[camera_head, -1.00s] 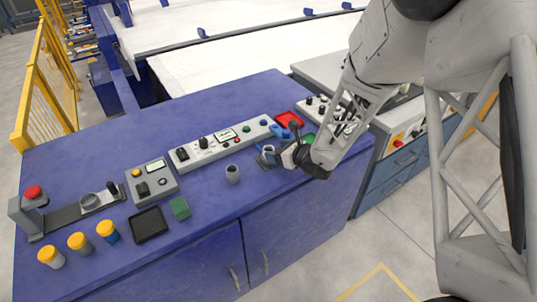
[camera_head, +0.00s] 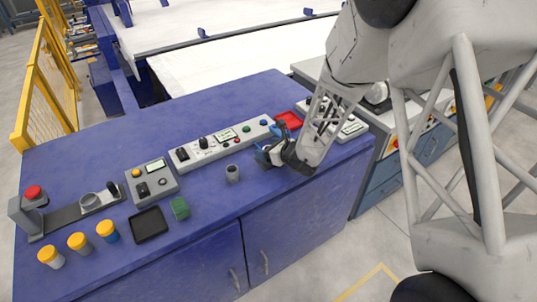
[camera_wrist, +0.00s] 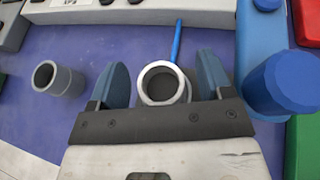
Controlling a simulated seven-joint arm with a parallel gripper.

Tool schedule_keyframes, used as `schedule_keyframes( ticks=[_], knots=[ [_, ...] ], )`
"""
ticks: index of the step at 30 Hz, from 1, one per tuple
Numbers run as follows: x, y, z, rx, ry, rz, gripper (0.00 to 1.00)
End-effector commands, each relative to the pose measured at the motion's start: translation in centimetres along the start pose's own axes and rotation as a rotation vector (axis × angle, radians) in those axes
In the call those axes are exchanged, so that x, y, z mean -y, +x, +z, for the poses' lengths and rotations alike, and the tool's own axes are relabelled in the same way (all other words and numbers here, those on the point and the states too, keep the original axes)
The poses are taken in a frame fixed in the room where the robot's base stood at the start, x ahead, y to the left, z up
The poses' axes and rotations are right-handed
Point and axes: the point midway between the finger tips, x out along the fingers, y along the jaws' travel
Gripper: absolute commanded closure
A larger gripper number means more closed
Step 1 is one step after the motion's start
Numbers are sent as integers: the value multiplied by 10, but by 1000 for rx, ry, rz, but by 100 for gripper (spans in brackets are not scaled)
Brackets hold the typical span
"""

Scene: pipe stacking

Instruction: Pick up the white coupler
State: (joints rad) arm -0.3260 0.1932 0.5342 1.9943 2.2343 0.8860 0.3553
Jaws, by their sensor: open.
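The white coupler (camera_wrist: 163,84) is a short, light ring-shaped tube with a dark opening. In the wrist view it stands upright between the two blue fingers of my gripper (camera_wrist: 163,82), with gaps visible on both sides. My gripper is open around it. In the head view my gripper (camera_head: 265,157) is low over the blue table, and the white coupler is mostly hidden there.
A grey coupler (camera_wrist: 60,79) stands left of my gripper, also on the table in the head view (camera_head: 232,173). A blue cylinder (camera_wrist: 283,84) is close to the right finger. A red tray (camera_head: 289,120) and control panels (camera_head: 222,142) lie behind.

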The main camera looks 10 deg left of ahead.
Motion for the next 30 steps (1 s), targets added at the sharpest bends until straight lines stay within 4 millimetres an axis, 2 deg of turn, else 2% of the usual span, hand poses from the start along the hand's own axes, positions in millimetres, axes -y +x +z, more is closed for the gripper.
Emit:
schedule_keyframes(
  ticks=[9,18,21,30],
  knots=[
    [0,0,0,0,0,0,27],
    [0,0,0,0,0,0,73],
    [0,0,0,0,0,0,84],
    [0,-1,2,0,-1,0,84]
  ],
)
